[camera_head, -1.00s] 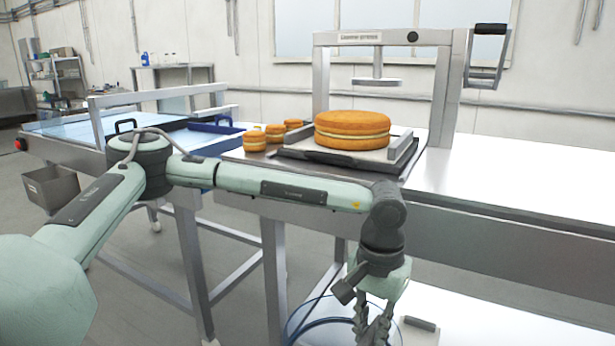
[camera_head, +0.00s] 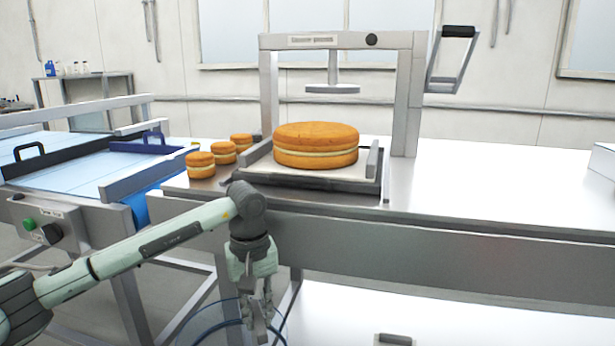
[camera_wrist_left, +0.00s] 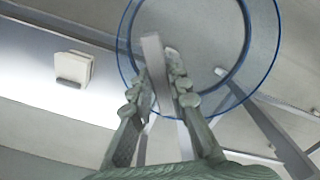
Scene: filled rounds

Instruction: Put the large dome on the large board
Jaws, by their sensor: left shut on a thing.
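My left gripper (camera_head: 258,312) hangs pointing down in front of the table. In the left wrist view its fingers (camera_wrist_left: 158,82) are closed on a flat grey handle of the large dome. The dome is clear with a blue rim; it shows below the gripper in the head view (camera_head: 212,312), partly cut off, and in the left wrist view (camera_wrist_left: 212,38). A pale board (camera_head: 262,165) lies under a large filled round cake (camera_head: 316,146) inside a metal press frame; I take it as the large board. My right gripper is out of view.
Several small filled rounds (camera_head: 200,165) stand left of the press (camera_head: 403,100). A conveyor (camera_head: 60,170) is at the left. A lower white surface (camera_head: 480,315) holds a small grey-handled item (camera_head: 395,340).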

